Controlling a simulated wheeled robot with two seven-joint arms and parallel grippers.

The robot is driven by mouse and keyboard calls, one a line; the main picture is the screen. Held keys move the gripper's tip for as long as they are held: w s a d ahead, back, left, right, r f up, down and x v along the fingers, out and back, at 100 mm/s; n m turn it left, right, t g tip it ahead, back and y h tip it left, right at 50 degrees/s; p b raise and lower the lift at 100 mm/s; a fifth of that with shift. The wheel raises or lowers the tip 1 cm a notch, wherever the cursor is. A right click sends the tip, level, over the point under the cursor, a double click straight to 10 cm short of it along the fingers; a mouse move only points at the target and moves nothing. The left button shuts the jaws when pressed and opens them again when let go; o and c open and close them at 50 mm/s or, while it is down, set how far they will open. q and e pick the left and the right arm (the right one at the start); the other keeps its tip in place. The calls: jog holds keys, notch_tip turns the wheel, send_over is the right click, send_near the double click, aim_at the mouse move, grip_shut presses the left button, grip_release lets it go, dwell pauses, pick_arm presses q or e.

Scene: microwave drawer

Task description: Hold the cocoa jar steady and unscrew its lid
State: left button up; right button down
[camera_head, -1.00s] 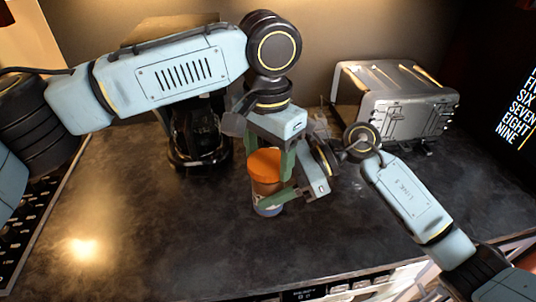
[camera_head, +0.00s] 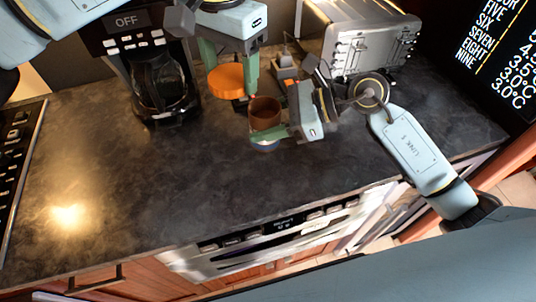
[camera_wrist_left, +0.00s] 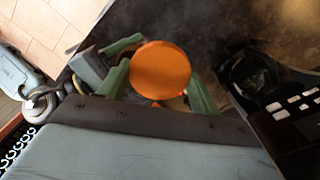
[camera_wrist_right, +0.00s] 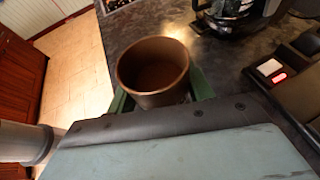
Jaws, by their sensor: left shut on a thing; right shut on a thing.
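The cocoa jar (camera_head: 265,115) stands upright on the dark counter with its mouth open, brown inside. It also shows in the right wrist view (camera_wrist_right: 153,72). My right gripper (camera_head: 268,133) is shut on the jar's body, a green finger across its front. The orange lid (camera_head: 227,81) is off the jar, up and to the left of its mouth. My left gripper (camera_head: 230,75) is shut on the lid and holds it in the air. The lid fills the middle of the left wrist view (camera_wrist_left: 160,70) between the green fingers.
A coffee maker (camera_head: 150,70) with a glass carafe stands left of the lid. A silver toaster (camera_head: 370,40) stands behind and right of the jar. A stove edge (camera_head: 20,150) is at the far left. The front and left counter is bare.

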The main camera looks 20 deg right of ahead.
jog(key=shift+s+d+r+t, duration=0.2)
jog(key=shift+d+t, duration=0.15)
jog(key=shift+t, duration=0.05)
jog(key=shift+d+f+m, duration=0.15)
jog(key=shift+f+m, duration=0.2)
jog(key=shift+m, duration=0.05)
send_over(270, 166)
notch_tip(270, 166, down, 9)
jog(key=shift+f+b, duration=0.15)
jog(key=shift+b, duration=0.15)
jog(key=c, duration=0.6)
grip_release()
